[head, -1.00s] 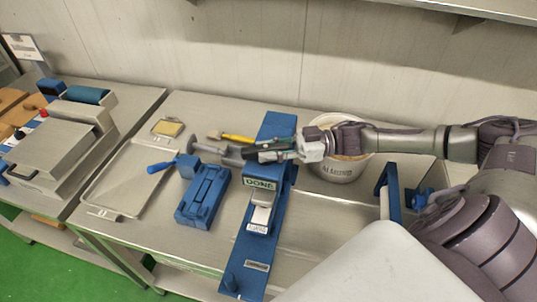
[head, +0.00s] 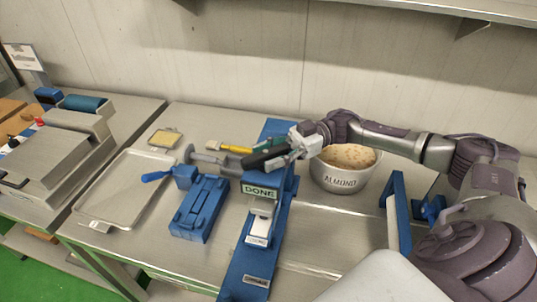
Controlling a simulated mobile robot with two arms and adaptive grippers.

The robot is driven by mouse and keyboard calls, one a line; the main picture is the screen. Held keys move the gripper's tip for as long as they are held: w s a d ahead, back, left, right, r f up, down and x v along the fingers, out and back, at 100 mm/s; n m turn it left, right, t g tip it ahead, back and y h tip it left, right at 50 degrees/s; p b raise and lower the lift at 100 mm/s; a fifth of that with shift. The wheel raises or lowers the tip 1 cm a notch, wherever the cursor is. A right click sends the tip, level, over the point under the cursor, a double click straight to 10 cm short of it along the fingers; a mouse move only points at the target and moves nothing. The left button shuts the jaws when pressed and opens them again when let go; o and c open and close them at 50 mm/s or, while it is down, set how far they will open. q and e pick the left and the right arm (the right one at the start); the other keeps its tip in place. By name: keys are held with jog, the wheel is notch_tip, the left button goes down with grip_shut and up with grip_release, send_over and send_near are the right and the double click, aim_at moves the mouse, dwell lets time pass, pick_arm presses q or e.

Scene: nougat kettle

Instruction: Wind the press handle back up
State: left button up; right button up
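The blue press (head: 280,190) stands on the steel bench, with a green-and-white sign (head: 261,191) reading DONE on its front. A grey bar with a round end (head: 205,158) sticks out to the left near the press top. I cannot tell whether it is the press handle. My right gripper (head: 256,163) reaches in from the right across the press top, its dark fingers pointing left near that bar. I cannot tell whether its fingers touch or hold anything, and it hides part of the press top. My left gripper is not in view.
A white ALMOND bowl (head: 344,178) with beige contents stands right of the press. A yellow-handled tool (head: 230,148) lies behind the bar. A blue frame (head: 397,205) stands right.

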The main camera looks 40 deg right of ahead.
jog(key=shift+d, duration=0.1)
jog(key=s+d, duration=0.1)
jog(key=d, duration=1)
jog(key=shift+d, duration=0.4)
